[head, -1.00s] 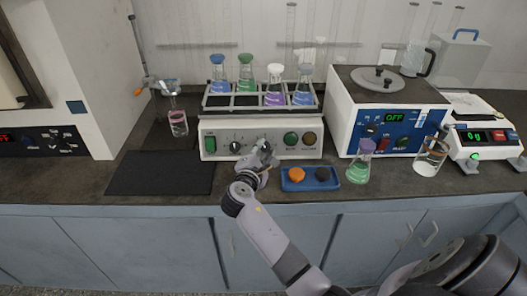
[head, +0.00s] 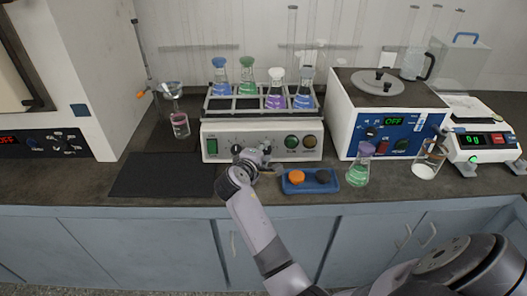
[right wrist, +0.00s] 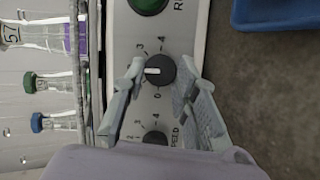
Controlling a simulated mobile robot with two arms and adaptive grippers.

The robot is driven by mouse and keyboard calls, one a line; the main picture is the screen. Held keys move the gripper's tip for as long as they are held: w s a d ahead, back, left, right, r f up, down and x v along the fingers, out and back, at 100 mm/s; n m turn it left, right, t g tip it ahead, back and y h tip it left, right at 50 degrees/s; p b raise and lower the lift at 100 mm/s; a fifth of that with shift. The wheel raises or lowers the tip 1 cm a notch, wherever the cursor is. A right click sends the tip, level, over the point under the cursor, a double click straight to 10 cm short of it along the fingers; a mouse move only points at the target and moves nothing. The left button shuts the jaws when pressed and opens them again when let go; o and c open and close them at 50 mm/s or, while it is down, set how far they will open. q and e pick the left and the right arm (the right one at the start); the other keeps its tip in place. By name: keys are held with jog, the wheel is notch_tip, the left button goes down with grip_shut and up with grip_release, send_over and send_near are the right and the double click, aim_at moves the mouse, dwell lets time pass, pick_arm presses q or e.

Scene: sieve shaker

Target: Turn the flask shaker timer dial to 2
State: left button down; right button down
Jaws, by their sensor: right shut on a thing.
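The flask shaker (head: 214,150) stands at the back of the bench with its control panel facing me. Its timer dial (right wrist: 162,74) is a dark round knob with a white pointer mark, beside printed numbers. In the right wrist view the mark points left, between the 3 and the lower numbers; a finger covers the scale there. My right gripper (right wrist: 158,66) is shut on the dial, one finger on each side. In the head view the right gripper (head: 262,150) is at the panel and hides the dial. My left gripper is not in view.
The speed dial (right wrist: 154,139) sits close to the timer dial. A green button (head: 291,142) is on the other side. Several flasks stand in the shaker's rack. A blue tray (head: 310,188) and a purple-topped flask (head: 358,175) are to the right, a black mat (head: 165,175) to the left.

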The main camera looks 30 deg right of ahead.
jog(key=shift+f, duration=0.15)
jog(key=c, duration=1.2)
grip_release()
jog(key=shift+c, duration=0.2)
jog(key=r, duration=0.6)
jog(key=shift+w+d, duration=0.1)
jog(key=shift+w, duration=0.25)
jog(key=r, duration=0.4)
jog(key=shift+s+r, duration=0.1)
jog(key=shift+s, duration=0.25)
jog(key=shift+s, duration=0.1)
